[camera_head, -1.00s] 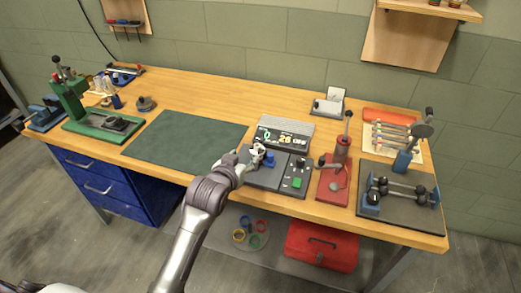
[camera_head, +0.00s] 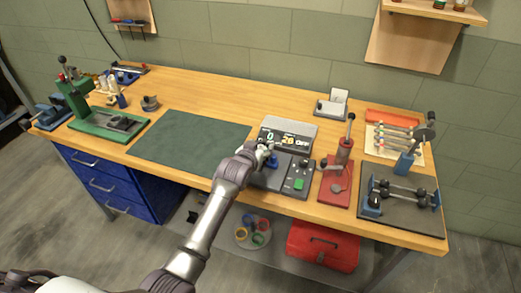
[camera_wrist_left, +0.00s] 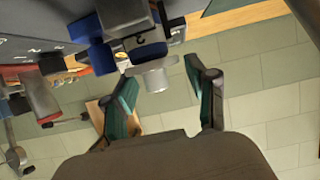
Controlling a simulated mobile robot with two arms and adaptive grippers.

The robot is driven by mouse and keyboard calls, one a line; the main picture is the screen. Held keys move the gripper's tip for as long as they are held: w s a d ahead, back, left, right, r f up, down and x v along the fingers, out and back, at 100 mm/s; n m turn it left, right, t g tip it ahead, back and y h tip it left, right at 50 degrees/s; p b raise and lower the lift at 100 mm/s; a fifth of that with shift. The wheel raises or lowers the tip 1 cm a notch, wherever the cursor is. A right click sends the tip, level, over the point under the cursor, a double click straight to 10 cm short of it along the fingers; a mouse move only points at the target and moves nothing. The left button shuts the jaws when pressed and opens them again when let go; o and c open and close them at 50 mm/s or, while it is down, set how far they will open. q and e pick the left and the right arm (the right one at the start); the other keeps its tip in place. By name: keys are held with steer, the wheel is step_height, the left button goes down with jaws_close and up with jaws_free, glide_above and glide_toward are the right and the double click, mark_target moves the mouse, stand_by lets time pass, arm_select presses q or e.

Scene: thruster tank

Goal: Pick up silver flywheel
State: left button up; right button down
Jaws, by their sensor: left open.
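A small silver disc with a stub (camera_wrist_left: 155,72), which looks like the silver flywheel, shows in the left wrist view beside a blue and dark fixture (camera_wrist_left: 118,20). It lies between and just beyond my left fingertips, and I see no clear contact. My left gripper (camera_wrist_left: 165,82) is open with dark green fingers. In the head view my left gripper (camera_head: 264,154) is over the dark grey control unit (camera_head: 272,179), by its blue part (camera_head: 272,162). The flywheel cannot be made out clearly there, as the gripper is in the way. My right gripper is not in view.
A display box (camera_head: 291,122) stands behind the control unit. A red lever press (camera_head: 338,180) is close on the right, with a dark tray of black weights (camera_head: 375,222) beyond. A green mat (camera_head: 165,150) lies clear to the left. A green press (camera_head: 95,120) stands far left.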

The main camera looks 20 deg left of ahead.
arm_select(q)
steer(key=shift+s, duration=0.1)
steer(key=c, duration=0.9)
jaws_close()
steer(key=shift+f, duration=0.1)
